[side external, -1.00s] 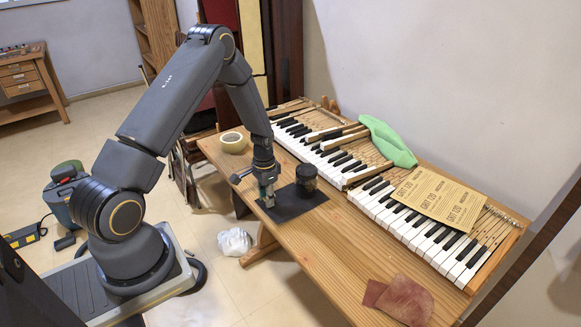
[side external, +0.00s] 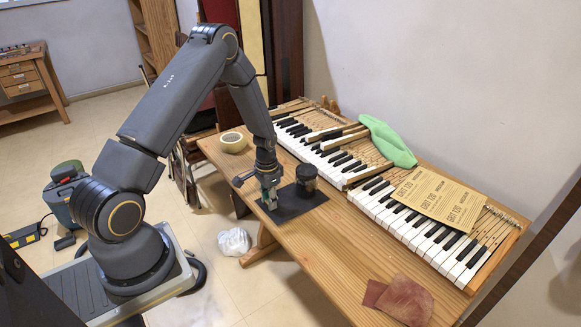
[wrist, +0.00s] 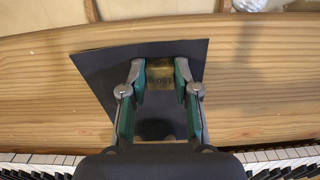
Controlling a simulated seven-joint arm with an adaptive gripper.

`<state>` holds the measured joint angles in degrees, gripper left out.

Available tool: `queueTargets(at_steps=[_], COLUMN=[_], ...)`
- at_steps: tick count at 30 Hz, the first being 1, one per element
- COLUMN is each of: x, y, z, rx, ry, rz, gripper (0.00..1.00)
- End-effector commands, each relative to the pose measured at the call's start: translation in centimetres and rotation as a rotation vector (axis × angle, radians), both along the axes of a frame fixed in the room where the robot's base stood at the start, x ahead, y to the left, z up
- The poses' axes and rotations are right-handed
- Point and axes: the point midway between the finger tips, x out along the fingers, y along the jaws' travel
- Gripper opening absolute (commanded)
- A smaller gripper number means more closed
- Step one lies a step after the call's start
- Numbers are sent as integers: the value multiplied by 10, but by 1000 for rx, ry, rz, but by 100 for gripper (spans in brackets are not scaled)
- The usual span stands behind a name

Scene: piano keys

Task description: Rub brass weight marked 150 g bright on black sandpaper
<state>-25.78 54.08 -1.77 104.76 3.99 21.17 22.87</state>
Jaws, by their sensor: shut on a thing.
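My gripper (wrist: 160,82) is shut on the brass weight (wrist: 160,70), which sits between its fingertips in the wrist view. Part of a marking shows on the weight's top, too small to read in full. The weight is over the black sandpaper (wrist: 105,62), near the sheet's far edge in that view; I cannot tell whether it touches. In the side view my gripper (side external: 269,200) is low over the left part of the sandpaper (side external: 296,209), and the fingers mostly hide the weight.
The bench's front edge is close.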

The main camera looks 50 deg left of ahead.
Motion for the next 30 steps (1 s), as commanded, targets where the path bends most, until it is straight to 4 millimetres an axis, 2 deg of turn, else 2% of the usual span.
queueTargets(at_steps=[14,30], x=[0,0], y=[34,-3], z=[0,0], rx=[-1,-1], ry=[0,1], rz=[1,-3], gripper=[0,0])
